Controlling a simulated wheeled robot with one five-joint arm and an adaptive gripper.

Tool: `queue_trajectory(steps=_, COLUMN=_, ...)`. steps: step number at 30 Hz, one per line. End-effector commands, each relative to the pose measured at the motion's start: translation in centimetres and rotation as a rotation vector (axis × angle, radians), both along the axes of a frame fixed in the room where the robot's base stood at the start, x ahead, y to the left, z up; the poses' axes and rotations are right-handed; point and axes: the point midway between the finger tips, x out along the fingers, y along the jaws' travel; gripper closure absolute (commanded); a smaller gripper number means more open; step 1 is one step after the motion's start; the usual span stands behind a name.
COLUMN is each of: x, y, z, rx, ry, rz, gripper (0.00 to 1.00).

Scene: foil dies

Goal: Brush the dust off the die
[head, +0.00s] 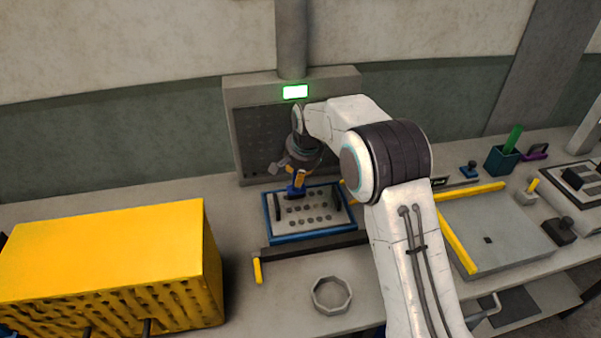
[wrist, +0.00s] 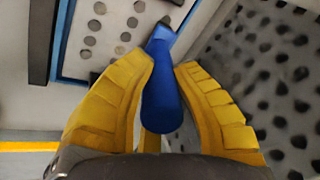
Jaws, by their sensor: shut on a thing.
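The die (head: 306,213) is a pale plate with rows of dark round spots, dark side bars and a blue frame. It lies on the bench in front of the perforated back panel. In the wrist view, part of the die (wrist: 108,42) shows at upper left. My gripper (head: 299,178) is over the die's back left part. Its yellow fingers (wrist: 158,85) are shut on a blue-handled tool, seemingly the brush (wrist: 162,100), which also shows in the head view (head: 294,190). The brush's bristles are not clearly visible, so I cannot tell whether they touch the die.
A large yellow crate (head: 105,245) stands at left. The perforated panel (head: 262,140) with a lit green sign (head: 295,92) is close behind the gripper. An octagonal ring (head: 331,295) lies in front. A grey tray with yellow edges (head: 500,238) is at right, beyond my arm.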

Motion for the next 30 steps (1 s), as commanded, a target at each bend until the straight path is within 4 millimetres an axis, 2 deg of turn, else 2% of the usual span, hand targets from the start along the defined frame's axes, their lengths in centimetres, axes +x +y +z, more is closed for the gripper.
queue_trajectory(steps=6, x=0.7, y=0.1, z=0.1, rx=-0.001, ry=-0.001, rz=0.0, gripper=1.0)
queue_trajectory(steps=19, x=0.7, y=0.1, z=0.2, rx=-0.001, ry=-0.001, rz=0.0, gripper=1.0)
queue_trajectory(steps=30, x=0.7, y=0.1, z=3.0, rx=0.0, ry=-0.002, rz=0.0, gripper=1.0)
